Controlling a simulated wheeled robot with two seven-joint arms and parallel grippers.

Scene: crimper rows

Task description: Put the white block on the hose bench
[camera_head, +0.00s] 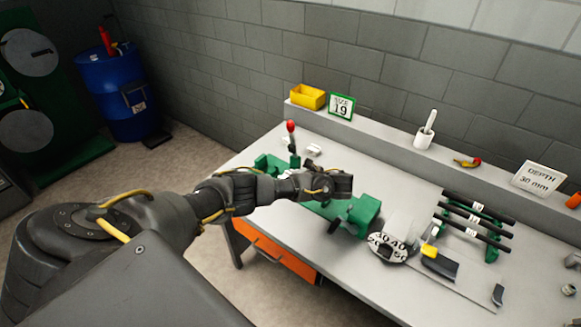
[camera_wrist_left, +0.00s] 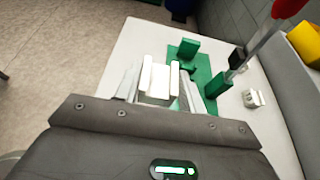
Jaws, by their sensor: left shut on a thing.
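In the left wrist view, my left gripper (camera_wrist_left: 160,82) is shut on the white block (camera_wrist_left: 158,84), which shows as a pale face between the two fingers. In the head view, my left gripper (camera_head: 343,185) is above the bench, over the green tool (camera_head: 358,214); the block cannot be made out there, apparently hidden by the gripper. The pale grey hose bench (camera_head: 335,262) runs along the wall, with black hoses (camera_head: 478,207) on a rack at its right. My right gripper is not in view.
A red-knobbed lever (camera_head: 291,127) stands upright behind my gripper. A numbered dial (camera_head: 388,249) and a yellow-tipped tool (camera_head: 430,250) are to the right. Bare bench top lies behind the green tool.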

